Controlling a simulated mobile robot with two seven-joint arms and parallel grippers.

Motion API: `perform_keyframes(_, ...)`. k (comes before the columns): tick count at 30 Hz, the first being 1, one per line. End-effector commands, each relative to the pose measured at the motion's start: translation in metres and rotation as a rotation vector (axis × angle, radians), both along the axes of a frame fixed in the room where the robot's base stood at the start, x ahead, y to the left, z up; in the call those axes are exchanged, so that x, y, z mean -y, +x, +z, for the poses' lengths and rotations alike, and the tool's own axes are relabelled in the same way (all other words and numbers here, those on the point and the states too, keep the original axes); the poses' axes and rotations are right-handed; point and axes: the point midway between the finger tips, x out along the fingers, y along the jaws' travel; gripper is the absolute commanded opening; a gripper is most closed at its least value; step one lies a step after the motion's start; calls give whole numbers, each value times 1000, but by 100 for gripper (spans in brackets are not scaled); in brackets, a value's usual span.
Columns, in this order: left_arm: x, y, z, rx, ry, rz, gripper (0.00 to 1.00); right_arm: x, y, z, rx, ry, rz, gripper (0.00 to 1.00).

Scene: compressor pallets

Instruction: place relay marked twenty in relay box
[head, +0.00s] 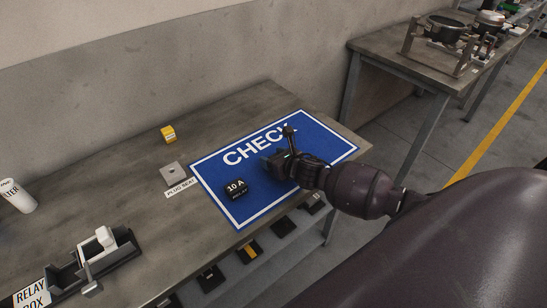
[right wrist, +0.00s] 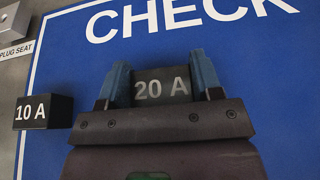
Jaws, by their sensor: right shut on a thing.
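My right gripper (head: 274,163) is over the blue CHECK mat (head: 218,203), shut on a dark relay marked 20 A (right wrist: 162,88), which shows between its blue fingers (right wrist: 163,80) in the right wrist view. In the head view the held relay is hard to tell from the dark gripper. I cannot tell whether it touches the mat. The relay box (head: 128,248) is a black holder at the lower left, beside a RELAY BOX sign (head: 33,296). A white piece (head: 105,239) stands at it. My left gripper is not in view.
A black 10 A relay (head: 236,189) lies on the mat left of my right gripper, also in the wrist view (right wrist: 44,112). A grey plug seat (head: 173,175), yellow block (head: 168,134) and white cylinder (head: 17,196) stand on the bench. Dark pads (head: 249,251) lie below its front edge.

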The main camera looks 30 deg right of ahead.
Motion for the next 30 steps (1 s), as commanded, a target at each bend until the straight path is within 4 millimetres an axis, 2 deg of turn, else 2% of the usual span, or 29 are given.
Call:
perform_keyframes(1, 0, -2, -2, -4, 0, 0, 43, 0, 0, -2, -1, 0, 0, 61)
perform_keyframes(6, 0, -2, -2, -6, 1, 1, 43, 0, 0, -1, -1, 0, 0, 85)
perform_keyframes(17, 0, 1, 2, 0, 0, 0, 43, 0, -2, 4, 0, 0, -1, 85)
perform_keyframes(23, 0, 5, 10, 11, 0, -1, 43, 3, -28, 15, -1, -2, 1, 85)
perform_keyframes(30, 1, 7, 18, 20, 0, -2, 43, 6, -72, 33, -1, -2, 1, 85)
